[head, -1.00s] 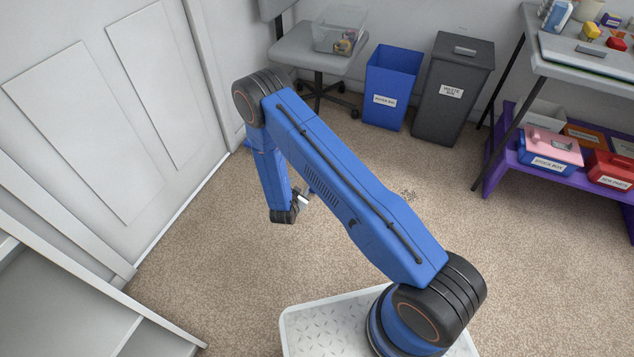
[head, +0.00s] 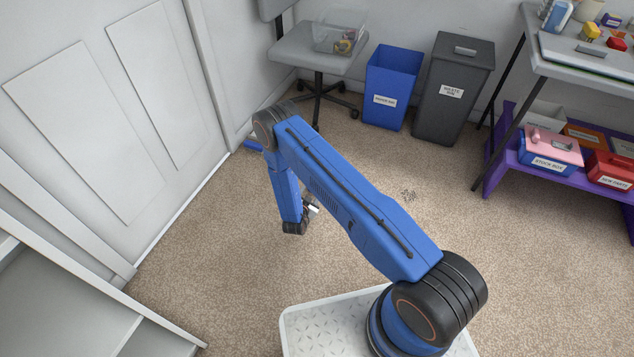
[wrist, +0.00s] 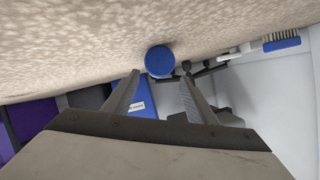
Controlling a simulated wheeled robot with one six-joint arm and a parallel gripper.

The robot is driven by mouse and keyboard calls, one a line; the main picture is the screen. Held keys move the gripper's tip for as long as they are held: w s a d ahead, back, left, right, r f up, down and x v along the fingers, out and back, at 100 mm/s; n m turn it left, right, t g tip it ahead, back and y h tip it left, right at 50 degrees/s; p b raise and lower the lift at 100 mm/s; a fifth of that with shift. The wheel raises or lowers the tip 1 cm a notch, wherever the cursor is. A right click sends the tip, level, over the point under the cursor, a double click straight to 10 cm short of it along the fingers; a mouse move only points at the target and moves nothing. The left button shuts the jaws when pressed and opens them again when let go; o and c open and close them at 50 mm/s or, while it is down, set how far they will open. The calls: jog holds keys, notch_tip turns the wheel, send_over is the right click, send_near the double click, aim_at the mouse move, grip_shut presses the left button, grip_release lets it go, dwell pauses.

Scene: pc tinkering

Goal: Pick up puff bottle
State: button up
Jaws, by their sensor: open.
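A round blue object (wrist: 159,61) shows just beyond my fingertips in the wrist view, against the carpet. It looks like a bulb and may be the puff bottle, but I cannot tell for sure. My gripper (wrist: 161,77) is open, with the object roughly centred between its fingers and nothing held. In the head view, my gripper (head: 313,208) is small and partly hidden by my blue arm. I do not see the round object in the head view; my arm may hide it.
A blue bin (head: 390,88) and a dark waste bin (head: 453,90) stand at the back, beside a grey chair (head: 318,50). A brush (wrist: 282,44) lies on the floor. A workbench (head: 580,62) is at right. Carpet right of my arm is mostly clear.

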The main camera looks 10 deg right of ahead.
jog(key=x, duration=0.3)
jog(key=shift+w+d, duration=0.1)
jog(key=shift+w, duration=0.05)
jog(key=shift+d+x, duration=0.25)
jog(key=shift+x, duration=2)
jog(key=shift+w+d+f, duration=0.1)
jog(key=shift+w+d, duration=0.1)
jog(key=shift+w, duration=0.2)
jog(key=c, duration=1)
